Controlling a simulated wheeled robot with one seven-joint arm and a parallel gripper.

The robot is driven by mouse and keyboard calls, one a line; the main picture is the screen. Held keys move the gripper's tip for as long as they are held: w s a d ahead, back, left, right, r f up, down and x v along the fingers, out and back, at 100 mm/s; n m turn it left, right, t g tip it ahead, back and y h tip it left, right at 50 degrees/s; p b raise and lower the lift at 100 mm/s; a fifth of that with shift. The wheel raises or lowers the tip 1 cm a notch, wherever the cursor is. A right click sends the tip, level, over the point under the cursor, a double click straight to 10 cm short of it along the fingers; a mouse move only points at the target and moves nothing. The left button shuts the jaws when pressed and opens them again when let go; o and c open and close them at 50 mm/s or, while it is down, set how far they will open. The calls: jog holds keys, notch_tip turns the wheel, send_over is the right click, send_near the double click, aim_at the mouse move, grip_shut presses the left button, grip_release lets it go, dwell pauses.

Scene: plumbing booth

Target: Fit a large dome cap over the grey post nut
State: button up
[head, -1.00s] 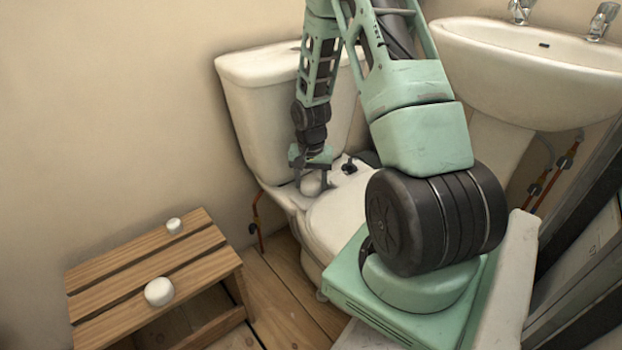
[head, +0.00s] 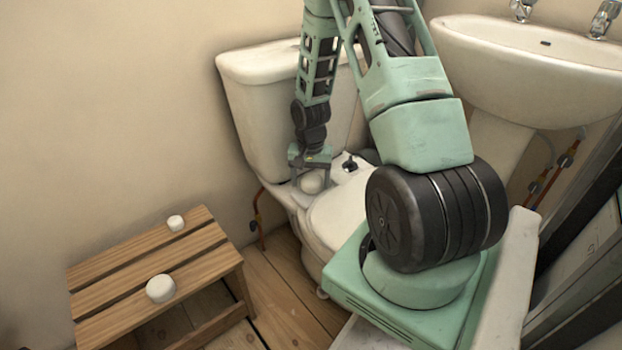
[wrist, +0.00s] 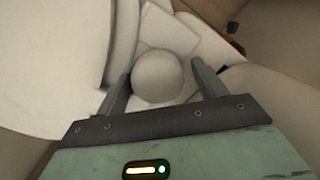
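A white dome cap (head: 312,182) sits on the back ledge of the toilet pan, rounded side up. It also shows in the wrist view (wrist: 157,75), between the fingers of my gripper (wrist: 160,84). In the head view my gripper (head: 312,180) points down around the cap. The fingers stand on either side of it, with a narrow gap at the right finger, so the gripper looks open. No grey post nut shows; whatever is under the cap is hidden. A dark post fitting (head: 350,165) stands uncovered to the right of the cap.
Two more white caps, a smaller one (head: 176,223) and a larger one (head: 160,289), lie on a slatted wooden stool (head: 215,268) at the left. The toilet cistern (head: 255,105) rises close behind my gripper. A basin (head: 530,70) is at the right.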

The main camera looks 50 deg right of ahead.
jog(key=shift+s+d, duration=0.2)
jog(key=shift+s, duration=0.1)
jog(key=shift+r, duration=0.1)
jog(key=r+p, duration=0.1)
jog(key=r, duration=0.1)
jog(key=r+p, duration=0.1)
jog(key=r, duration=0.2)
jog(key=r+p, duration=0.1)
jog(key=r, duration=0.1)
jog(key=shift+w+a+r, duration=0.15)
jog(key=shift+w, duration=0.1)
dwell(0.4)
